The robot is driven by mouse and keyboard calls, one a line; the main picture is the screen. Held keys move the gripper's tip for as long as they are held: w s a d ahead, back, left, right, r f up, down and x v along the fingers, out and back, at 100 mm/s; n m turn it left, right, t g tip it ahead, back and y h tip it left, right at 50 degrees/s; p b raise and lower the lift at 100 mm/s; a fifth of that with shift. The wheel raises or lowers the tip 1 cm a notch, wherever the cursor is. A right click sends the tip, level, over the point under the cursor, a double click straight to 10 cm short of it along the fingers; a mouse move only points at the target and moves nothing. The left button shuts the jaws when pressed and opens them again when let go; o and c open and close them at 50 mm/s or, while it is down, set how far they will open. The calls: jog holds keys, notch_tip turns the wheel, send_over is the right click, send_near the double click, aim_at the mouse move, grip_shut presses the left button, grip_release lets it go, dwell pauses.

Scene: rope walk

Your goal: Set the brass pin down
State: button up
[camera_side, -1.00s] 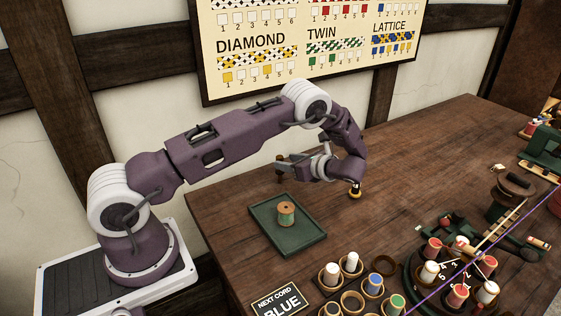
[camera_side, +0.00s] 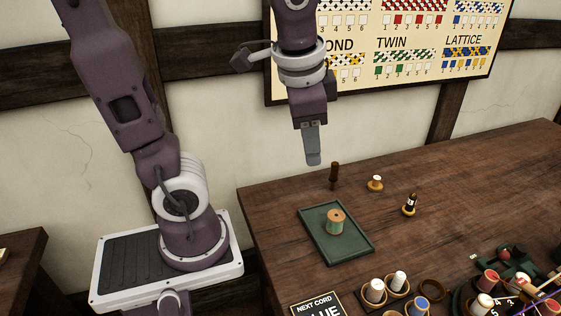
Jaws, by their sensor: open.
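My gripper (camera_side: 312,158) points down above the table's back left corner, clear of the tabletop. It is open; its fingers overlap from this side and I see nothing between them. Three small upright pieces stand on the table to its right and below: a dark brown peg (camera_side: 334,176), a white-topped piece on a round golden base (camera_side: 375,183), and a dark piece with a brass-coloured base (camera_side: 410,204). I cannot tell for certain which one is the brass pin. None touches my gripper.
Several bobbins in wooden cups (camera_side: 376,291) and a round braiding stand (camera_side: 470,300) fill the front right. The back right of the table (camera_side: 490,165) is clear.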

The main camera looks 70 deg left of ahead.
jog(key=s+d+n+t+h, duration=0.2)
jog(key=s+d+n, duration=0.1)
jog(key=s, duration=0.4)
jog(key=shift+d+f+t, duration=0.25)
jog(key=shift+d+t, duration=0.15)
jog(key=shift+d, duration=0.3)
